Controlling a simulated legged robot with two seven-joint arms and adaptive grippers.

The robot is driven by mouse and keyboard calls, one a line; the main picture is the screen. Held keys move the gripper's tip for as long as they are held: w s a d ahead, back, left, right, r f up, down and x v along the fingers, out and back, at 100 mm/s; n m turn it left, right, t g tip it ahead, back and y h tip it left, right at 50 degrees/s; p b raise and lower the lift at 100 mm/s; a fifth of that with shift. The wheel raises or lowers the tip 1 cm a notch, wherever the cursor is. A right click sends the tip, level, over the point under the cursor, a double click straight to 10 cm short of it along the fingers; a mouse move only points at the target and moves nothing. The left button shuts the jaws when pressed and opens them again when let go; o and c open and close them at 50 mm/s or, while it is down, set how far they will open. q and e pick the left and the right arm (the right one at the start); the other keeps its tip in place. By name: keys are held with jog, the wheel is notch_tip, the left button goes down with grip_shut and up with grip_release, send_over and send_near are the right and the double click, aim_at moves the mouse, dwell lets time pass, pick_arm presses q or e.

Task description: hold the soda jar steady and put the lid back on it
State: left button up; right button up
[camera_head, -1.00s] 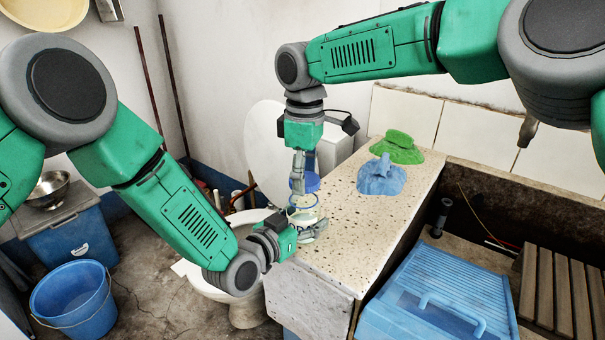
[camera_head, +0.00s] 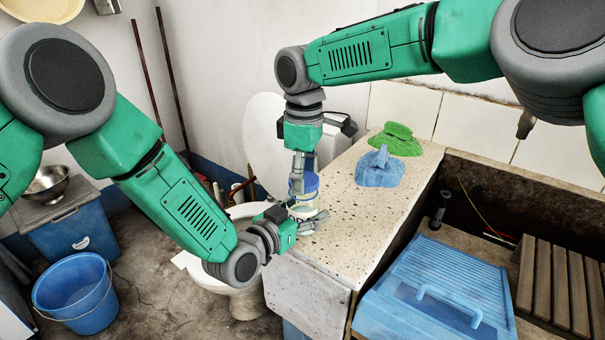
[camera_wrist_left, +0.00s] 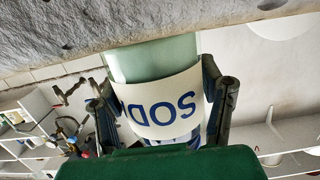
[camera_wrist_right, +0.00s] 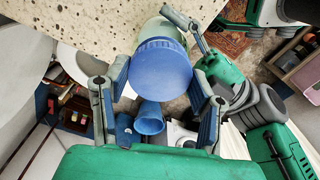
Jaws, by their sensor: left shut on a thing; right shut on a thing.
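The soda jar (camera_head: 302,212) is pale glass and stands near the left end of the speckled stone counter. My left gripper (camera_head: 305,224) is shut around it from the left. In the left wrist view its white label with blue letters (camera_wrist_left: 165,105) sits between the fingers (camera_wrist_left: 165,108). My right gripper (camera_head: 299,178) comes from above and is shut on the blue lid (camera_head: 311,182). In the right wrist view the lid (camera_wrist_right: 161,70) lies over the jar's mouth, with greenish glass (camera_wrist_right: 160,28) beyond it. I cannot tell whether it is fully seated.
A blue cloth (camera_head: 380,170) and a green cloth (camera_head: 396,140) lie farther back on the counter (camera_head: 345,235). A toilet (camera_head: 245,300) stands left of the counter. A blue ribbed washboard tray (camera_head: 435,295) lies to the right. The counter right of the jar is clear.

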jog(key=shift+f, duration=0.45)
jog(key=m, duration=1.6)
jog(key=shift+a, duration=0.1)
jog(key=o, duration=0.7)
jog(key=shift+c, duration=0.2)
